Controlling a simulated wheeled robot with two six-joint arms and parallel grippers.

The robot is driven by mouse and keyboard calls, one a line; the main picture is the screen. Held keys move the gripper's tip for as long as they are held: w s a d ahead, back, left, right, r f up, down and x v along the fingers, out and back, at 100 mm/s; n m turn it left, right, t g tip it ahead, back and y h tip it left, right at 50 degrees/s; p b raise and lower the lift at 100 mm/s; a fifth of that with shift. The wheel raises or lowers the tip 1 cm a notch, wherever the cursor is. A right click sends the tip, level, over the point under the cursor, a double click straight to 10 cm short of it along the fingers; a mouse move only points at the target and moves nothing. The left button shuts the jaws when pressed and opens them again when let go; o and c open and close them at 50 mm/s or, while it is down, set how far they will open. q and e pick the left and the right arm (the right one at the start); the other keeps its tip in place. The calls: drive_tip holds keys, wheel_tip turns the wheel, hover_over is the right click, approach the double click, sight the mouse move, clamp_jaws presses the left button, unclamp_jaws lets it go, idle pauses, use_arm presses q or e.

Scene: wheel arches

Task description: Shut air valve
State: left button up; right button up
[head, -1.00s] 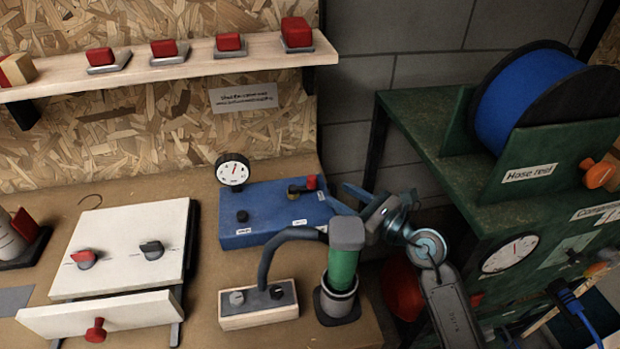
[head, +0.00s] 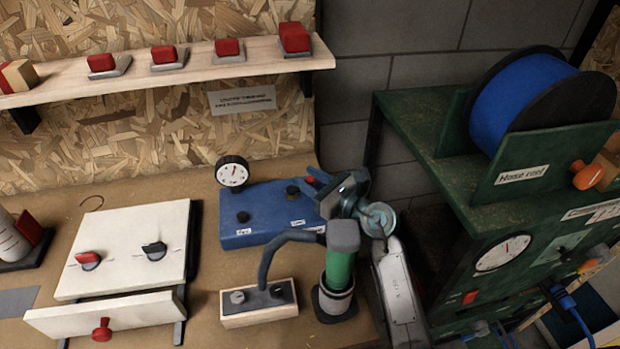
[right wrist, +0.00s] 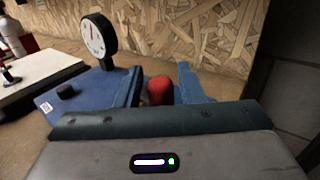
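The blue panel (head: 255,228) lies on the bench with a round gauge (head: 232,172) at its back left corner. At its right end is a valve with a red handle (head: 311,181); the red handle also shows in the right wrist view (right wrist: 160,90). My right gripper (head: 319,188) is at that end of the panel and partly hides the valve. In the right wrist view its two blue fingers (right wrist: 160,84) are apart, one on each side of the red handle. Whether either finger touches it I cannot tell. My left gripper is not in view.
A green cylinder (head: 340,268) in a dark holder and a small block with knobs (head: 258,302) stand in front of the panel. A white box (head: 125,240) with a drawer is left. A green compressor stand (head: 480,205) with a blue hose reel (head: 515,100) is right.

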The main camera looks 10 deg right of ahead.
clamp_jaws()
drive_tip(key=shift+w+d+f+n+g+y+b, duration=0.1)
drive_tip(key=shift+w+f+n+g+y+b, duration=0.1)
drive_tip(key=shift+n+g+y+b, duration=0.45)
drive_tip(key=shift+w+y+b, duration=0.1)
drive_tip(key=shift+y+b, duration=0.15)
drive_tip(key=shift+b, duration=0.3)
drive_tip(key=shift+r+n+g, duration=0.15)
drive_tip(key=shift+n+g, duration=0.1)
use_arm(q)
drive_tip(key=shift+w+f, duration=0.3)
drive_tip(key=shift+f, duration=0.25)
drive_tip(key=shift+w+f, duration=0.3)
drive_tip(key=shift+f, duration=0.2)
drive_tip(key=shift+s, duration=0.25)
use_arm(e)
drive_tip(key=shift+o, duration=1.3)
unclamp_jaws()
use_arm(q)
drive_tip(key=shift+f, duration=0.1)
